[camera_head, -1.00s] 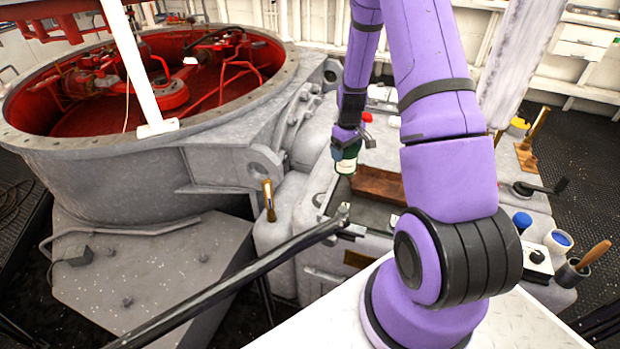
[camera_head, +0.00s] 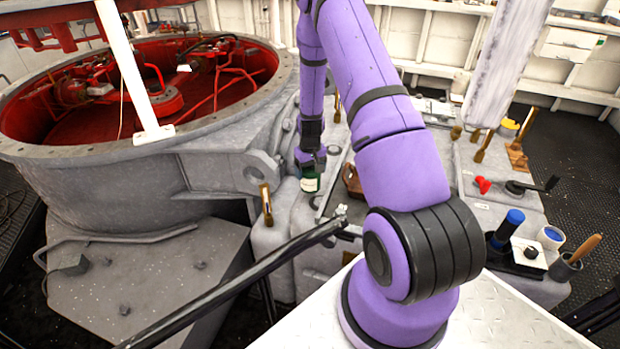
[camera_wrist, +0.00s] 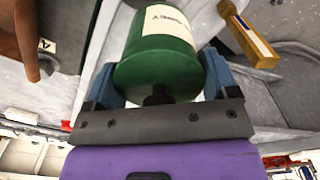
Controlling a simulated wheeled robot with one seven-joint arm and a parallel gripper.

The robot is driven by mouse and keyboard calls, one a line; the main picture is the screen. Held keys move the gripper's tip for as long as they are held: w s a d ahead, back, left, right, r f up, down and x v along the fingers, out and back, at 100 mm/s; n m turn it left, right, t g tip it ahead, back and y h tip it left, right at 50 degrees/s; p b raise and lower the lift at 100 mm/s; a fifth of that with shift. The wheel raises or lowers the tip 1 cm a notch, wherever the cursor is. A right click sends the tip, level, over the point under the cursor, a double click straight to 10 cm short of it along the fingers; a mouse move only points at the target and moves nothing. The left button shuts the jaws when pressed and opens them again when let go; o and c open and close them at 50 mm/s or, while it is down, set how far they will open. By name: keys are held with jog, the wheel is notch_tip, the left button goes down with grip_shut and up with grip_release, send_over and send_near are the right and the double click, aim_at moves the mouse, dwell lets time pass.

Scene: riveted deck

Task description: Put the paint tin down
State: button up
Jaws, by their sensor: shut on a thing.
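The paint tin (camera_head: 311,181) is green with a white label. It is at the left part of the grey casing top in the head view, and it fills the upper middle of the wrist view (camera_wrist: 157,62). My gripper (camera_head: 310,163) is shut on it, with one blue-grey finger on each side of the tin in the wrist view (camera_wrist: 160,80). The tin hangs below my gripper in the head view. I cannot tell whether its base touches the casing.
A brown object (camera_head: 352,180) lies right of the tin. A brass-coloured handle (camera_head: 266,205) stands to the left; it also shows in the wrist view (camera_wrist: 250,36). A large grey ring housing (camera_head: 150,190) is further left. A blue-topped cylinder (camera_head: 507,226) and a pot (camera_head: 565,270) stand at the right.

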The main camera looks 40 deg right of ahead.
jog(key=shift+f, duration=1.8)
jog(key=shift+f, duration=0.15)
jog(key=o, duration=1.7)
jog(key=shift+c, duration=0.2)
